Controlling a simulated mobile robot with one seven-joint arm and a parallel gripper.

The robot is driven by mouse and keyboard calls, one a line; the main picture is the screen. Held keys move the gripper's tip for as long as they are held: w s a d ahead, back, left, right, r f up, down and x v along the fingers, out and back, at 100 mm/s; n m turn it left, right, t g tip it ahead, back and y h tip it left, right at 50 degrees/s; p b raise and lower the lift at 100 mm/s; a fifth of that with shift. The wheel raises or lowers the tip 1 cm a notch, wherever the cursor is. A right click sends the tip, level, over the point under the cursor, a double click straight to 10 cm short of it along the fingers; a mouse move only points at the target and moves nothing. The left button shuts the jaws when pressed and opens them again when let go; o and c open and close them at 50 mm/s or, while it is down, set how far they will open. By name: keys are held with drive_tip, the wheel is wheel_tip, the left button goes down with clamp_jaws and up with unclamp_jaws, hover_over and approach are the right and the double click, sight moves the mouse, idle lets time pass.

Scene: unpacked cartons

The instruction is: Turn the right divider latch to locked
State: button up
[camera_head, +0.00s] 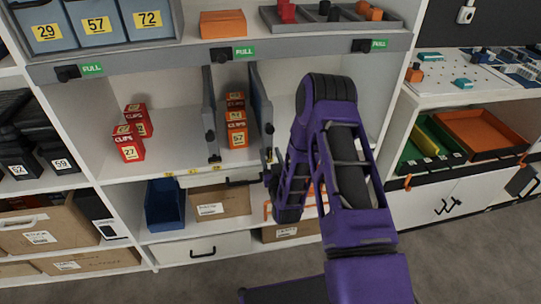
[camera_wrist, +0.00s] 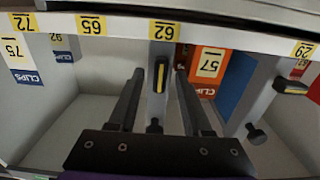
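The right divider (camera_head: 261,98) is a grey upright panel in the shelf bay. In the wrist view, which looks upside down, it is the middle panel. Its latch (camera_wrist: 160,77), a dark bar with a yellow stripe, runs along the panel, upright in the picture. My gripper (camera_wrist: 160,72) is open, with one finger on each side of this latch; I see gaps and cannot tell any contact. The left divider (camera_head: 209,112) is at the right of the wrist view, where its latch (camera_wrist: 291,87) lies crosswise. In the head view my arm hides most of my gripper.
Orange boxes (camera_head: 236,118) stand between the dividers, and red boxes (camera_head: 130,143) stand left of them. Black knobs (camera_wrist: 154,126) (camera_wrist: 256,133) stick out near the dividers. A shelf edge with yellow number labels (camera_wrist: 92,25) runs close by. A blue bin (camera_head: 165,205) sits below.

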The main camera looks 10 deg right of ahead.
clamp_jaws()
drive_tip(key=shift+m, duration=0.4)
drive_tip(key=m, duration=0.4)
drive_tip(key=shift+d+f, duration=0.1)
drive_tip(key=shift+d, duration=0.05)
drive_tip(key=m, duration=0.4)
drive_tip(key=shift+f+m, duration=0.2)
drive_tip(key=shift+m, duration=4.3)
drive_tip(key=shift+o, duration=0.4)
unclamp_jaws()
